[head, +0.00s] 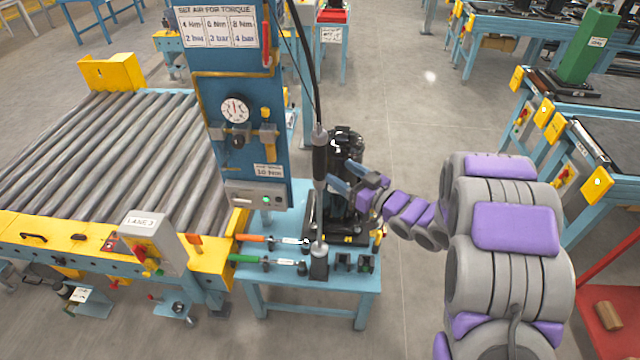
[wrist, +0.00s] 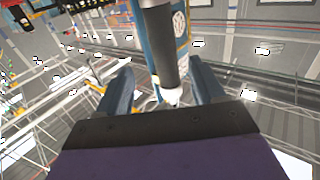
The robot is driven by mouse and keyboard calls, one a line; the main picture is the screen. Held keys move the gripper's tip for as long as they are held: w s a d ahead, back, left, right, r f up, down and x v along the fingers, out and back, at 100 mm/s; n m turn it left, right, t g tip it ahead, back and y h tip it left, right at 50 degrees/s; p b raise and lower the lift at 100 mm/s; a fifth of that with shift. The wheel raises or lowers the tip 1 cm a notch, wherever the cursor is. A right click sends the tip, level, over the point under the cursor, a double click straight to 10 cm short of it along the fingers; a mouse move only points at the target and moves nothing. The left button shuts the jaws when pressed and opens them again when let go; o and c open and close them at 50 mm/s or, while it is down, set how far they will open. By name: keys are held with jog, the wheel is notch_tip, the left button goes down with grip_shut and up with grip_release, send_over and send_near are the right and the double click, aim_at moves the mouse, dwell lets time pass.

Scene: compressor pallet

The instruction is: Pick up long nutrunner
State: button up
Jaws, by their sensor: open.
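The long nutrunner (head: 320,160) stands upright at the right side of the blue column, with a dark grip, a pale shaft and a black hose at its top. Its lower end is at a black holder (head: 318,266) on the small blue bench. My gripper (head: 342,178) is open, just right of the nutrunner, with its blue fingers pointing at it. In the wrist view, the nutrunner's dark body (wrist: 160,45) shows between the two spread fingers of my gripper (wrist: 162,85). I cannot tell whether the fingertips reach past it or touch it.
A black compressor (head: 345,150) stands behind my fingers. Tools with orange (head: 252,238) and green (head: 248,259) handles lie on the small blue bench (head: 310,300). A blue column (head: 238,165) with a gauge and the roller conveyor (head: 110,150) are on the left. Grey floor is open behind.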

aim_at(322, 165)
jog(key=x, duration=0.2)
jog(key=b+x, duration=0.1)
jog(key=x, duration=0.4)
jog(key=shift+s+a, duration=0.2)
jog(key=shift+a, duration=0.4)
jog(key=shift+w+b, duration=0.35)
jog(key=shift+w, duration=0.2)
jog(key=shift+d+r, duration=0.15)
jog(key=shift+d, duration=0.05)
jog(key=shift+a, duration=0.6)
jog(key=c, duration=0.6)
jog(key=shift+d, duration=0.4)
jog(key=c, duration=0.6)
grip_shut()
jog(key=shift+a, duration=0.15)
